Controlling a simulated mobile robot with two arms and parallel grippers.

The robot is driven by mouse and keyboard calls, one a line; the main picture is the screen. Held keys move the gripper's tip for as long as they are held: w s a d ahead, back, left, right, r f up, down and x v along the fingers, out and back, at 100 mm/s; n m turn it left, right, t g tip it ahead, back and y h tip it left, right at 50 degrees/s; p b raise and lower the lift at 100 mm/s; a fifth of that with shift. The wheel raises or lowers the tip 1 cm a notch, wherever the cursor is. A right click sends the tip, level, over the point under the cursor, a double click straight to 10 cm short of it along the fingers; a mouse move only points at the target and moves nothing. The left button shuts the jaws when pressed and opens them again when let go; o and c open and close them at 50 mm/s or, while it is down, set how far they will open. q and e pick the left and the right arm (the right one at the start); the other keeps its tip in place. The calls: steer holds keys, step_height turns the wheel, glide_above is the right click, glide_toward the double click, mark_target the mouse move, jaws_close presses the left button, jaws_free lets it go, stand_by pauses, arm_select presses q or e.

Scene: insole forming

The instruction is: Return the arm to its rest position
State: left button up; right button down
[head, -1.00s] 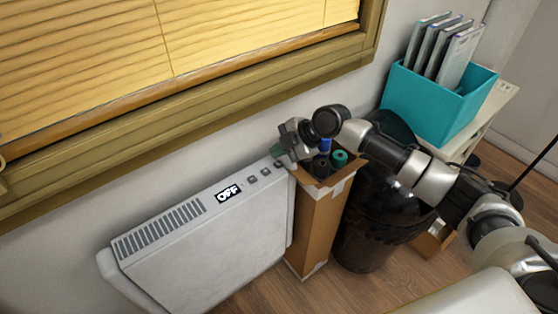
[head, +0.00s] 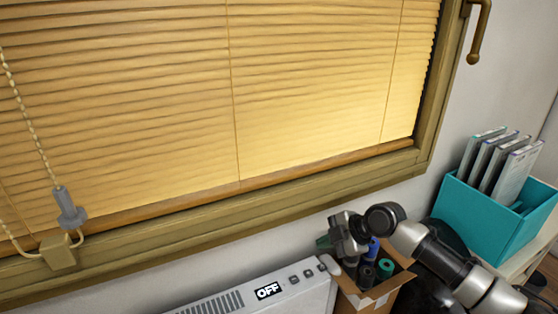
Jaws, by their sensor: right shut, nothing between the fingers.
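My right arm comes in from the lower right of the head view. My right gripper (head: 336,239) is shut and empty, above the corner where the white heater (head: 262,298) meets a tall cardboard box (head: 372,298). The box is open at the top and holds several rolled or tube-like items with dark, blue and green ends. The heater's display reads OFF. My left gripper is not in view.
A window with closed yellow blinds (head: 200,90) fills the upper left, with its cord and weight (head: 68,207) at the left. A teal bin (head: 482,222) with several upright folders stands on a shelf at the right. A dark bin is partly hidden behind my arm.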

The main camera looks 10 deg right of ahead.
steer(key=shift+m+g, duration=0.6)
steer(key=shift+m, duration=0.2)
steer(key=s+a+f, duration=0.1)
steer(key=s+f, duration=0.1)
steer(key=s+a+f, duration=0.2)
steer(key=s, duration=0.1)
steer(key=s+a+f, duration=0.2)
steer(key=s, duration=0.1)
steer(key=shift+a+f, duration=0.1)
steer(key=shift+a, duration=0.15)
steer(key=s+a+f+m+h, duration=0.25)
steer(key=s+m, duration=0.25)
steer(key=s, duration=0.5)
steer(key=s+d+f+m+h, duration=0.1)
steer(key=s+d+m+h, duration=0.2)
steer(key=s+d+m, duration=0.4)
steer(key=s+d+m+h, duration=0.3)
steer(key=s+d+m, duration=0.25)
steer(key=s, duration=0.35)
step_height(320, 180, down, 25)
steer(key=g, duration=0.1)
steer(key=s+d+f+g, duration=0.1)
steer(key=s+d+f, duration=0.1)
steer(key=s+f, duration=1.4)
steer(key=shift+s+f, duration=0.35)
steer(key=shift+f, duration=0.45)
